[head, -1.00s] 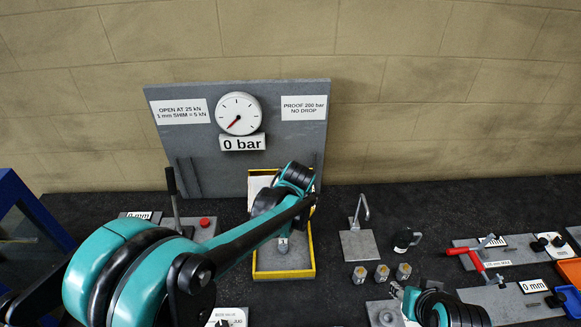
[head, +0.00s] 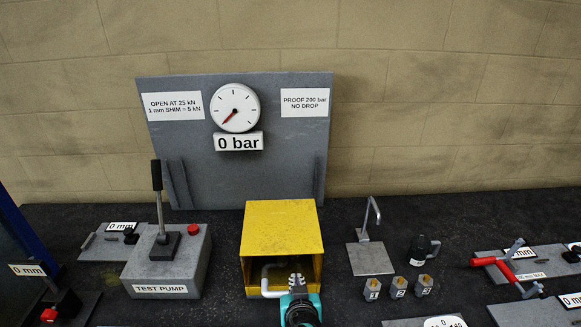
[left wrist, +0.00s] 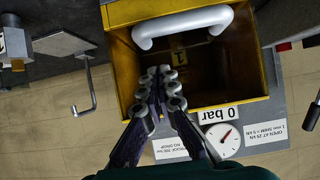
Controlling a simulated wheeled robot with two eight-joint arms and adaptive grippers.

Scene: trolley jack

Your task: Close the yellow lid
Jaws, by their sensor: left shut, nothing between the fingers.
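The yellow lid (head: 283,226) lies over the top of the yellow box in the head view. The box front below it shows a dark gap. A pale bar handle (head: 268,281) shows at the front of the box, and also across the top of the left wrist view (left wrist: 183,24). My left gripper (head: 296,280) is at the box front, just right of the handle's visible part. In the left wrist view its fingers (left wrist: 161,74) are together and empty, in front of the box's dark inside. Contact with lid or handle cannot be told. My right gripper is not in view.
The test pump (head: 166,262) with its upright lever stands left of the box. A hook stand (head: 370,257), small numbered blocks (head: 398,287) and a black fitting (head: 421,250) stand to the right. The gauge panel (head: 235,165) rises behind the box.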

